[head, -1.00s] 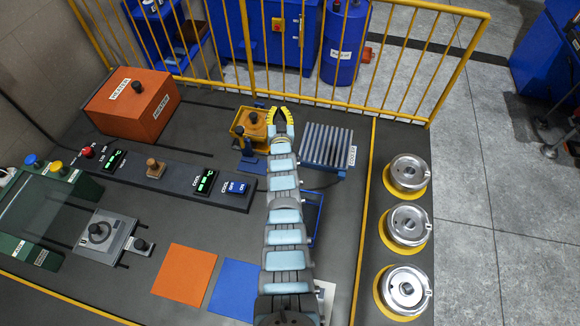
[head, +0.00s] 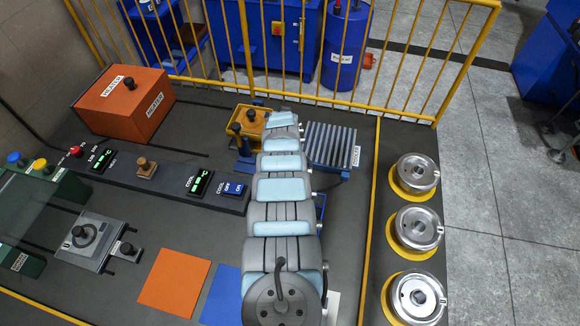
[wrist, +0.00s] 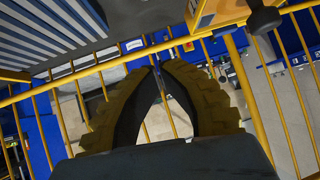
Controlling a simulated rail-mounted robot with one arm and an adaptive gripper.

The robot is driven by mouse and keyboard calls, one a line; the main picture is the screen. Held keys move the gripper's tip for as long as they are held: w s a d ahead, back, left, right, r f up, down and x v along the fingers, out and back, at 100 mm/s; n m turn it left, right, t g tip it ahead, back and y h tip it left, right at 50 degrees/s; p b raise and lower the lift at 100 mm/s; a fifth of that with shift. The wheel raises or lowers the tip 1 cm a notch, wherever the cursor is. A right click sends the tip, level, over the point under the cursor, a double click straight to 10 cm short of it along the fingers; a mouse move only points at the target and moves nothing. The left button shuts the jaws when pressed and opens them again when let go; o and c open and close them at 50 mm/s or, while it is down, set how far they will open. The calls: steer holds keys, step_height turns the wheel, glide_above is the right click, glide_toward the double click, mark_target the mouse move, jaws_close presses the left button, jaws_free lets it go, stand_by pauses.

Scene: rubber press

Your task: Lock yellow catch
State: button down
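A yellow box-shaped fixture (head: 246,120), which looks like the part with the catch, stands at the back, left of my arm's far end. A dark ball knob (head: 236,128) on a blue stand is at its front. In the wrist view, a yellow part (wrist: 212,12) and a dark ball knob (wrist: 264,18) show at the top right, apart from my fingers. My gripper (wrist: 157,70) has its yellow-and-black fingertips together with nothing between them. In the head view my own arm hides the gripper. The catch's exact position cannot be told.
The slatted cooler rack (head: 331,146) stands right of my arm; its slats (wrist: 50,30) fill the wrist view's upper left. A yellow railing (head: 300,88) runs behind. The orange heater box (head: 125,105) is at the left. Several metal moulds line the right.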

steer(key=s+d+m+g+b, duration=0.1)
steer(key=s+g+b, duration=0.5)
steer(key=s, duration=0.5)
steer(key=shift+s+d+f+g+h, duration=0.15)
steer(key=shift+d+f+g+h, duration=0.05)
steer(key=shift+f+g+h, duration=0.1)
steer(key=shift+b, duration=0.3)
